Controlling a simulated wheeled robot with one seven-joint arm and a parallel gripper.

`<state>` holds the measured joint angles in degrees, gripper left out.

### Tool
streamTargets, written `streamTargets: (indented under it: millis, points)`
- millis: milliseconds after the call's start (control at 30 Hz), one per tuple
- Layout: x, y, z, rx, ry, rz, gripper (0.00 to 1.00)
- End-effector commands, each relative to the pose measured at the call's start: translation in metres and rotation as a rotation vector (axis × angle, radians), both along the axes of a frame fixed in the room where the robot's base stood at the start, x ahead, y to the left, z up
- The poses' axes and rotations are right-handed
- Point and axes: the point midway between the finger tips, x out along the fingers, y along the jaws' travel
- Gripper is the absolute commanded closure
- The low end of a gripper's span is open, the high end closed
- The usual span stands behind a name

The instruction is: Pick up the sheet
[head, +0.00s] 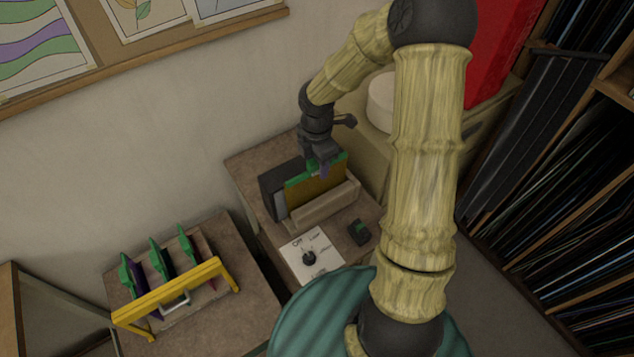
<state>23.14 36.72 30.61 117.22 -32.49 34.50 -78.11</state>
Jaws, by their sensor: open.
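An amber-yellow sheet (318,188) with a green strip along its top edge stands upright in a beige and dark holder (328,205) on a brown-topped stand. My gripper (322,168) is right at the sheet's top edge, from above. Its dark fingers are open, near the green grip there. I cannot tell whether they touch the sheet. The fingers hide part of the green top.
A dial panel (311,256) and a small dark device (360,232) lie in front of the holder. At the left, a rack with a yellow bar (170,292) holds several green-topped pieces. Shelves of dark sheets (570,200) fill the right. A white cylinder (381,100) stands behind my arm.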

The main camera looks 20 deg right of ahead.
Motion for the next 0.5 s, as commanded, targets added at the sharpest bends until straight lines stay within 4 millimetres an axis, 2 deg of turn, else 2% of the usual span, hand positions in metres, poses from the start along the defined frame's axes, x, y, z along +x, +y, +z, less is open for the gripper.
streamTargets:
  millis: [67, 200, 300, 500]
  points:
    - [0.0, 0.0, 0.0001, 0.0, 0.0, 0.0, 0.56]
    - [0.0, 0.0, 0.0002, 0.0, 0.0, 0.0, 0.84]
    - [0.0, 0.0, 0.0002, 0.0, 0.0, 0.0, 1.0]
    - [0.0005, 0.0, 0.0009, 0.0, -0.002, 0.0, 1.0]
